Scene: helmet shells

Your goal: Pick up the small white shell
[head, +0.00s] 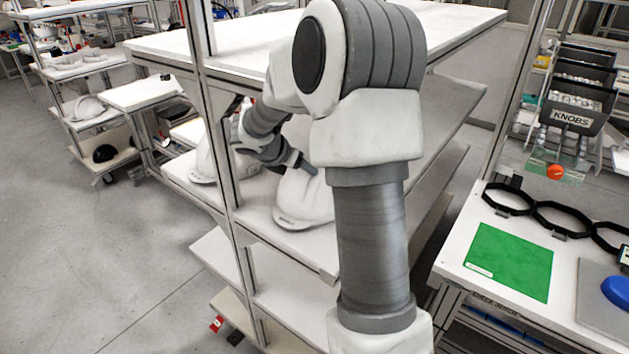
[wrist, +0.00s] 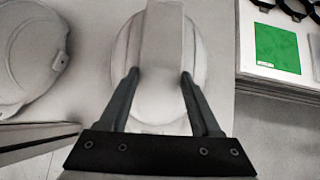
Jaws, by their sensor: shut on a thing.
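A white helmet shell (head: 305,203) is on the middle shelf of the rack, dome up, near the shelf's front edge. In the wrist view this shell (wrist: 160,108) is centred under my gripper (wrist: 160,75), with a finger on each side of its raised pale ridge. The gripper is shut on that ridge. In the head view my arm reaches in under the top shelf, and the gripper (head: 308,168) meets the top of the shell. I cannot tell whether the shell's rim is clear of the shelf. A second white shell (head: 204,162) stands to the left; it also shows in the wrist view (wrist: 35,55).
A rack post (head: 215,120) stands between the two shells. The top shelf (head: 240,42) lies over my arm. At right, a workbench holds a green mat (head: 510,261), black rings (head: 560,219) and a blue object (head: 617,293). Shelf space right of the shell is clear.

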